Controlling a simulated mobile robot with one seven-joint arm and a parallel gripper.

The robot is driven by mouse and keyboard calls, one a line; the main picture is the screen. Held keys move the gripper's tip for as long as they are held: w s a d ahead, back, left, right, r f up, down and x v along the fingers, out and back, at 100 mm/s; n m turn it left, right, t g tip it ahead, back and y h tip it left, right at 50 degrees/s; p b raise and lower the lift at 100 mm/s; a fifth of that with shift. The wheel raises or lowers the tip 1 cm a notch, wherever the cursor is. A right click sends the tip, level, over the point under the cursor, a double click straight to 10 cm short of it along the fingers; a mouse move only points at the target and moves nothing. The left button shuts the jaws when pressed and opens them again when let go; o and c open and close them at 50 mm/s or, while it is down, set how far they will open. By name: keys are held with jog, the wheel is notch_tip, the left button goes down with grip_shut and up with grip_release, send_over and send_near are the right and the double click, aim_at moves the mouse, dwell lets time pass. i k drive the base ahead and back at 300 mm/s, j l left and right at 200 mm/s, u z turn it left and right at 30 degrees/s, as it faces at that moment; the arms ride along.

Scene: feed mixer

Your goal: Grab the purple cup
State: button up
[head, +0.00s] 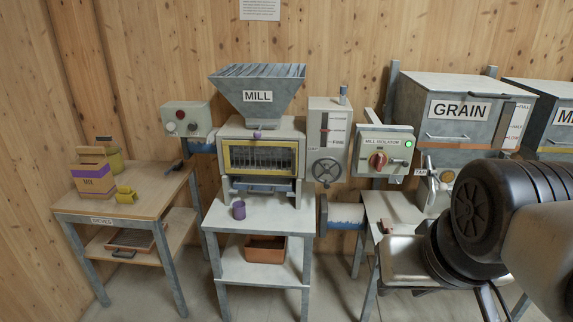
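The purple cup (239,211) stands upright on the left front part of the mill's grey table (264,220), below and in front of the mill (262,155). Nothing touches it from my arm. My gripper (494,306) is at the bottom right edge, low and far to the right of the cup. Only part of it shows below my dark arm joint, and its fingertips are cut off or hidden, so I cannot tell if it is open or holds anything.
A brown bin (265,250) sits on the shelf below the cup. The isolator box (384,150) and grain hopper (460,110) stand right of the mill. Floor shows between the tables.

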aim_at(239, 207)
jog(key=i+j+u, duration=0.4)
jog(key=i, duration=0.25)
jog(key=i+j+u, duration=0.1)
jog(key=i+u, duration=0.25)
jog(key=i, duration=0.3)
jog(key=i+u, duration=0.4)
jog(key=i, duration=0.25)
